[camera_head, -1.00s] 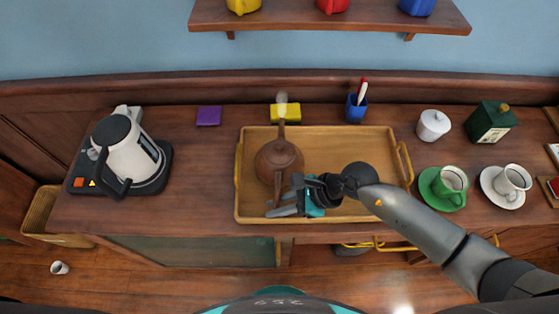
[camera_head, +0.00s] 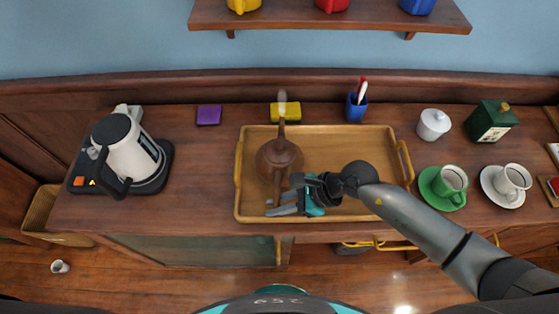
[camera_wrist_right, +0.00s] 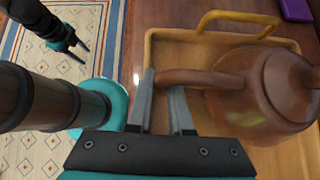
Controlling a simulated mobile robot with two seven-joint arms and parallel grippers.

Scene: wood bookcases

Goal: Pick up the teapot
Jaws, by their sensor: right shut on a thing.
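The brown teapot (camera_head: 280,158) stands on the wooden tray (camera_head: 345,150), left of the tray's middle. One slim part points to the back, and a bar-like handle points toward me. My right gripper (camera_head: 285,206) is at the front of the teapot, its fingers on either side of the handle's end. The right wrist view shows the fingers (camera_wrist_right: 168,105) around the handle, with the teapot's round body (camera_wrist_right: 265,95) to the right. I cannot see any gap under the teapot. My left gripper (camera_wrist_right: 75,48) shows small at the wrist view's top left, fingers apart and empty.
A kettle (camera_head: 130,150) stands on its base at the left. A yellow sponge-like block (camera_head: 285,112) and a blue pen cup (camera_head: 356,107) stand behind the tray. A shelf (camera_head: 330,18) hangs above.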

